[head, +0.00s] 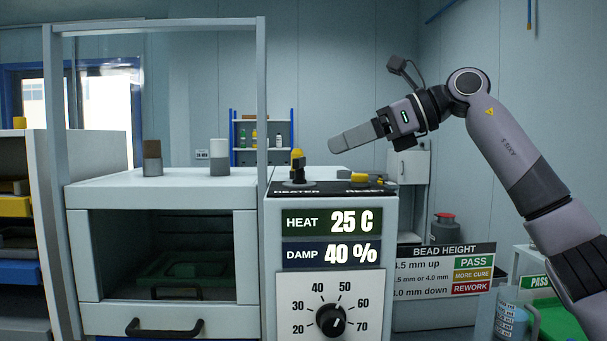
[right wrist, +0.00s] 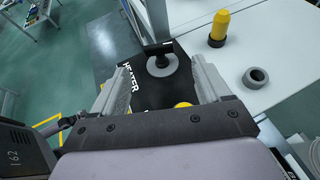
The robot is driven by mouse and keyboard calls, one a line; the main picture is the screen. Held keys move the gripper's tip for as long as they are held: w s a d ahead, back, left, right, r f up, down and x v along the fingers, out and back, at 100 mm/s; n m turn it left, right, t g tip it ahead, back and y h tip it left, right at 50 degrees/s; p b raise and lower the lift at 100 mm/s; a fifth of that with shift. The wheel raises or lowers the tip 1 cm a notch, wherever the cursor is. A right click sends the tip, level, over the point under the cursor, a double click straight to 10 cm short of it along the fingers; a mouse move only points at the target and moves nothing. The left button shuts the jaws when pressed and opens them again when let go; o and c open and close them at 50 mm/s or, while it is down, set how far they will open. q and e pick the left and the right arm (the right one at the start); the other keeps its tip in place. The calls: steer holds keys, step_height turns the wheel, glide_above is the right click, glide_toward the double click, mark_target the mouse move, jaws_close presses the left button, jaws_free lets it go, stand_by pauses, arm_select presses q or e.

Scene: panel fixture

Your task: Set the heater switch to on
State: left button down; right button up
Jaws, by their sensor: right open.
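The heater switch (head: 297,178) stands on the dark top of the grey panel box, above the HEATER label. In the right wrist view it is a round grey base with a dark lever (right wrist: 163,66). I cannot tell which setting the lever is at. My right gripper (head: 335,141) is open and empty, above and to the right of the switch in the head view. In the right wrist view the switch base shows between and beyond the two fingertips, with no contact visible. My left gripper is not in view.
A yellow reset control (head: 366,177) sits right of the switch. A yellow, dark-based bottle (right wrist: 219,28) and a grey ring (right wrist: 255,77) stand on the pale surface behind. A cabinet frame (head: 261,90) rises left of the panel. The dial (head: 331,319) is on the front.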

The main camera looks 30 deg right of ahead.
mark_target(303, 159)
steer(key=shift+x, duration=3.4)
steer(key=shift+a+r, duration=0.1)
steer(key=shift+a, duration=0.05)
steer(key=c, duration=1)
